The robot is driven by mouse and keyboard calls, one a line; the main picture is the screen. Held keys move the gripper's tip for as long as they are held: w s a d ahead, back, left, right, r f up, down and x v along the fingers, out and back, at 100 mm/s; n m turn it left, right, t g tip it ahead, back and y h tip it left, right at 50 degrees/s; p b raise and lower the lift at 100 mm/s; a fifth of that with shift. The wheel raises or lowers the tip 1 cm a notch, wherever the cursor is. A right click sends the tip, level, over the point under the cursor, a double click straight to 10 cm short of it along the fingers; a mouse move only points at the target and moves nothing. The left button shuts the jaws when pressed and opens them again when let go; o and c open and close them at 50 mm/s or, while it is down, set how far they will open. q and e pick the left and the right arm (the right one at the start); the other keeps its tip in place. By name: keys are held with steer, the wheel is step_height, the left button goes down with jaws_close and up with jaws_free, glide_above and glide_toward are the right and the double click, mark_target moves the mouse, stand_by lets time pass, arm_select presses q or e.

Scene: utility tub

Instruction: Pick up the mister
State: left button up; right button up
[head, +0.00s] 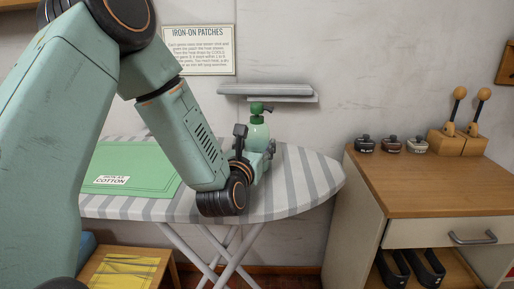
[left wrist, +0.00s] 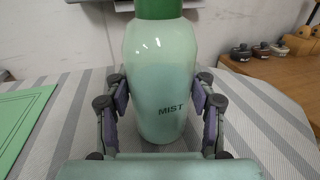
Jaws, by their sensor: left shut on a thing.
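The mister (head: 257,132) is a pale green bottle with a darker green spray head, upright on the striped ironing board (head: 300,178). In the left wrist view the mister (left wrist: 157,75) fills the middle and bears the word MIST; its top is cut off. My left gripper (left wrist: 160,100) has a finger on each side of the bottle and is shut on it. In the head view the left gripper (head: 255,155) is at the bottle, and my wrist partly hides the lower part. My right gripper is not in view.
A green cloth (head: 125,170) labelled COTTON lies on the board's left. A wall ledge (head: 268,91) is just behind the mister. To the right, a wooden cabinet (head: 420,185) carries several small dark items (head: 391,145) and wooden blocks with handles (head: 458,142).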

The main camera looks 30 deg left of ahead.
arm_select(q)
steer(key=shift+w+d+r, duration=0.1)
steer(key=shift+d, duration=0.2)
steer(key=c, duration=0.3)
steer(key=shift+a, duration=0.25)
steer(key=c, duration=0.3)
